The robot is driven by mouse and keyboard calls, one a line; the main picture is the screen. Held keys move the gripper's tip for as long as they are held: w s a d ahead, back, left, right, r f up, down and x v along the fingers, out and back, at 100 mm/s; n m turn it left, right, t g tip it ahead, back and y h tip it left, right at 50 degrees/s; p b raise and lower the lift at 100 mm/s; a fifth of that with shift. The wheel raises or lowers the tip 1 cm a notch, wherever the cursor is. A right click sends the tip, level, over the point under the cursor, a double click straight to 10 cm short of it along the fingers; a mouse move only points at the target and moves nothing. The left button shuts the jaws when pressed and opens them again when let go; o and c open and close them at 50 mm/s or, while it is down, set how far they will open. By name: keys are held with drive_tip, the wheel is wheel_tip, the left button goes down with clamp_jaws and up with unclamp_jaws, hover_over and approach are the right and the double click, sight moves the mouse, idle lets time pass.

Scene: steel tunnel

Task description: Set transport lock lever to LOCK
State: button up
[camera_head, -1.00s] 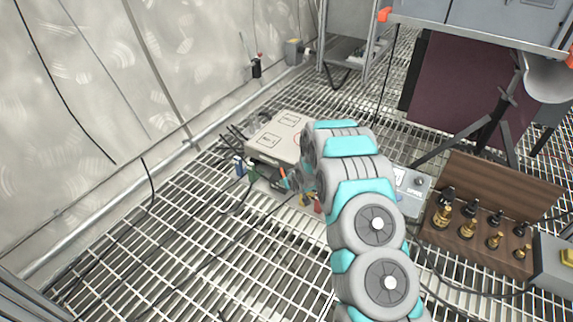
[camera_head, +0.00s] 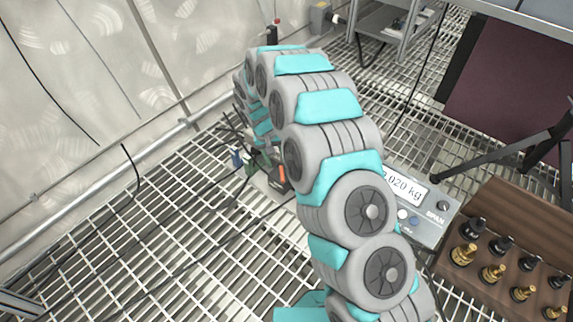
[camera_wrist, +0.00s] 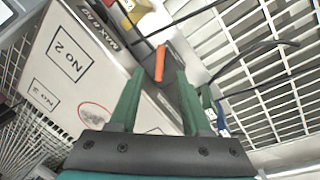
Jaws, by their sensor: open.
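An orange lever (camera_wrist: 160,62), likely the transport lock lever, stands at the edge of a pale box (camera_wrist: 95,65) marked "No 2" and "No 3". No LOCK marking can be read. In the wrist view my gripper (camera_wrist: 160,78) is open, its two green fingers on either side of the lever's line, with the lever showing between and just beyond the tips. I cannot tell whether they touch it. In the head view the orange lever (camera_head: 282,174) shows beside my arm, which hides most of the box and my gripper.
Blue (camera_head: 237,159) and green plugs with black cables sit left of the lever. A weighing display (camera_head: 408,190) reading in kg stands to the right, beside a wooden rack (camera_head: 490,225) of brass and black weights. The grating floor at left holds only cables.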

sight(282, 176)
drive_tip(key=f, duration=0.2)
drive_tip(key=d+f, duration=0.1)
drive_tip(key=f, duration=0.2)
drive_tip(key=f+b, duration=0.1)
drive_tip(key=f, duration=0.1)
drive_tip(key=shift+d+f, duration=0.2)
drive_tip(key=shift+f, duration=0.15)
clamp_jaws()
idle(0.3)
